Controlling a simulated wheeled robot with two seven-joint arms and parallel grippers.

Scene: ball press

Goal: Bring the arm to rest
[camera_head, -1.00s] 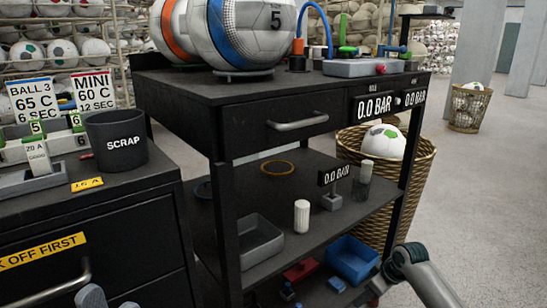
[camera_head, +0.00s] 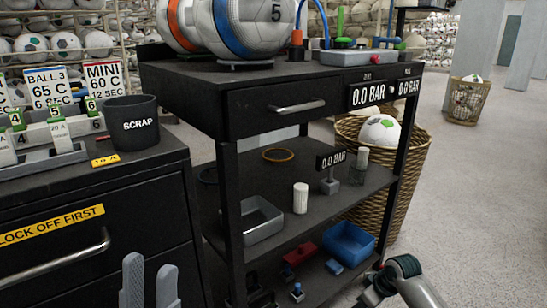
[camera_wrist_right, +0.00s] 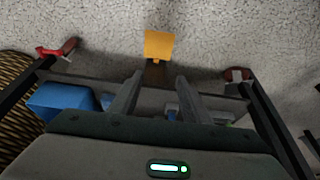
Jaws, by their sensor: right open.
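My left gripper (camera_head: 150,270) comes up from the bottom edge of the head view, in front of the black drawer cabinet (camera_head: 60,225). Its two grey fingers stand upright with a gap between them, and nothing is seen in it. My right arm shows at the lower right of the head view, beside the cart's lower shelf; its fingers are not clear there. In the right wrist view my right gripper (camera_wrist_right: 155,92) is open and empty, its two fingers well apart above the floor and cart frame.
The black cart (camera_head: 190,85) carries balls on top. Its shelves hold a grey tray (camera_head: 262,222), a white cylinder (camera_head: 300,198) and a blue bin (camera_head: 348,246). A scrap cup (camera_head: 135,122) stands on the cabinet. A wicker basket (camera_head: 400,200) stands behind the cart.

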